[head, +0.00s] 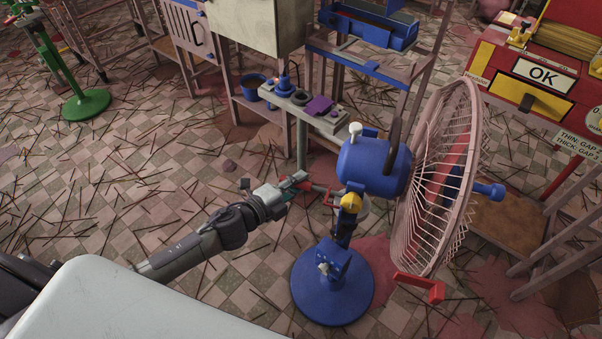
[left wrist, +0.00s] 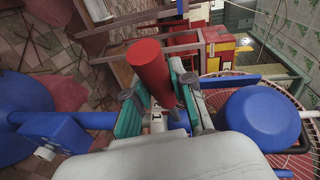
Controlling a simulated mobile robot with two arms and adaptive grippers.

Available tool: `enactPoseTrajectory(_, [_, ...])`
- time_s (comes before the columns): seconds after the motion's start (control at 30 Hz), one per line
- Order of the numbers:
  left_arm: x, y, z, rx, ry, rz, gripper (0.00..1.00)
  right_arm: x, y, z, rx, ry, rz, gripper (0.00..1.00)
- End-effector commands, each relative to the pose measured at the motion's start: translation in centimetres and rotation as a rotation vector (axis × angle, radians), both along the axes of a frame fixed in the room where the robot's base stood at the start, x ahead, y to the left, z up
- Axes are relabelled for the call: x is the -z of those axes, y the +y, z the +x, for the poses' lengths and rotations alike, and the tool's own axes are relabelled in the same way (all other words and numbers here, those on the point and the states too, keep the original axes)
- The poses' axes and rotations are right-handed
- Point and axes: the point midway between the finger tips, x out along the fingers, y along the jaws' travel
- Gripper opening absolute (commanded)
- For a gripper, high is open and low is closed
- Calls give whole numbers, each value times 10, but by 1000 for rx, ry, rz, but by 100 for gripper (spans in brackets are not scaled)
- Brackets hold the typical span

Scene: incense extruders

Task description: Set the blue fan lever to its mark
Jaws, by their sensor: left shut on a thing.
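The blue fan stands on the floor right of centre in the head view, with a blue motor housing (head: 365,168), a pale wire cage (head: 440,185) and a round blue base (head: 332,290). My left gripper (head: 308,186) reaches the left side of its stand. In the left wrist view my left gripper (left wrist: 160,108) is shut on a red cylindrical handle (left wrist: 150,70), which looks like the fan lever's grip and stands up between the teal-padded fingers. A white plate with a "1" (left wrist: 156,124) shows between the fingers; the rest of the scale is hidden. My right gripper is not in view.
A narrow stand with a grey top (head: 325,122) holding small parts is behind the gripper. A red machine marked OK (head: 540,72) stands at the right. A green stand (head: 85,103) is far left. Thin sticks litter the checkered floor, which is open left of the fan.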

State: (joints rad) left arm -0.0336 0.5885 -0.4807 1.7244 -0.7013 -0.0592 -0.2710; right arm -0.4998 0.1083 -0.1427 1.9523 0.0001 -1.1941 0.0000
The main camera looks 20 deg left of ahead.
Motion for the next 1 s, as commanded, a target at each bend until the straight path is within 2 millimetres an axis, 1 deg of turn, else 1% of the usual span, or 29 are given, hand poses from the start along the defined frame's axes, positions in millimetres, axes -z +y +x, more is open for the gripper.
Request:
enactPoseTrajectory(0.03, [1,-1,-5,-22,4,-5,0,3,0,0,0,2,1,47])
enactPoseTrajectory(0.1, [1,-1,-8,-49,4,-3,0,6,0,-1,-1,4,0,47])
enactPoseTrajectory(0.23, [1,-1,-13,-82,3,-2,0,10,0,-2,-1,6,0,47])
enactPoseTrajectory(0.73, [2,-2,-16,-100,4,-1,0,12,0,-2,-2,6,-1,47])
enactPoseTrajectory(0.77, [2,-2,-16,-100,4,-1,25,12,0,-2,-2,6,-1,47])
enactPoseTrajectory(0.8, [2,-2,-16,-100,4,-1,32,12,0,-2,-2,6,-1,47])
enactPoseTrajectory(0.87, [2,-2,-16,-100,4,-1,42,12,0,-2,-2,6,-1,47])
enactPoseTrajectory(0.9, [2,-2,-16,-100,3,-1,48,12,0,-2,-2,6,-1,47])
enactPoseTrajectory(1.0, [1,-2,-15,-100,2,-1,50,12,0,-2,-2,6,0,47])
